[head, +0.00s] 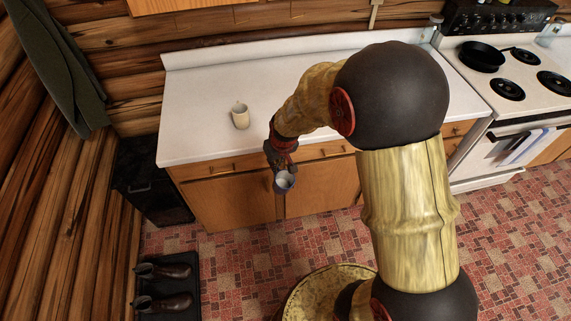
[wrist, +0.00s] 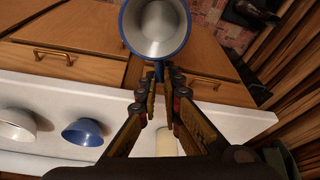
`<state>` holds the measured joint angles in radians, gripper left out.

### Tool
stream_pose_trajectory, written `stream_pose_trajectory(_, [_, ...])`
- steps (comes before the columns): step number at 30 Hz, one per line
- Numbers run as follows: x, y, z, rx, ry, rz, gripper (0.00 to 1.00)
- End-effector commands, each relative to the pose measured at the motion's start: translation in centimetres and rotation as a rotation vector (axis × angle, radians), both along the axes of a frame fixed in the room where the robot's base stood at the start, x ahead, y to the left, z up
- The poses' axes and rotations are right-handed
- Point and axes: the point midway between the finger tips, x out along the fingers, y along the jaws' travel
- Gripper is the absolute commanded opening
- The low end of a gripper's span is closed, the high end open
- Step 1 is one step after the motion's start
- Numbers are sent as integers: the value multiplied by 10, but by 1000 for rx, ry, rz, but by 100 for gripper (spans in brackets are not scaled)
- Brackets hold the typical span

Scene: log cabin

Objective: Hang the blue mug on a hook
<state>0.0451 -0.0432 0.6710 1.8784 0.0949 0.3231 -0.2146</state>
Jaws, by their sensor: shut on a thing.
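The blue mug (head: 285,181) is held in front of the counter's front edge, over the floor. In the wrist view the blue mug (wrist: 124,28) shows its blue outside and pale inside, with its mouth facing the camera. My gripper (head: 279,160) is shut on its handle side, and the fingertips (wrist: 161,84) meet just below the rim in the wrist view. I cannot clearly make out a hook in either view.
The wrist view shows a blue bowl (wrist: 85,132) and a white bowl (wrist: 14,126) there. A dark coat (head: 62,62) hangs at left above a black bin (head: 150,180). A stove (head: 520,110) stands right.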

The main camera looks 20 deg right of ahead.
Motion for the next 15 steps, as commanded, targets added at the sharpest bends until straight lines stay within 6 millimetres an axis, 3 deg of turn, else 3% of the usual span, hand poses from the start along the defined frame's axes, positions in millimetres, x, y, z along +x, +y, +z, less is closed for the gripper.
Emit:
stream_pose_trajectory(1, [1, 11, 29, 4, -36, 11, 0])
stream_pose_trajectory(3, [2, 23, 50, 9, -78, 24, 0])
stream_pose_trajectory(15, [18, 69, 134, 33, -258, 41, 0])
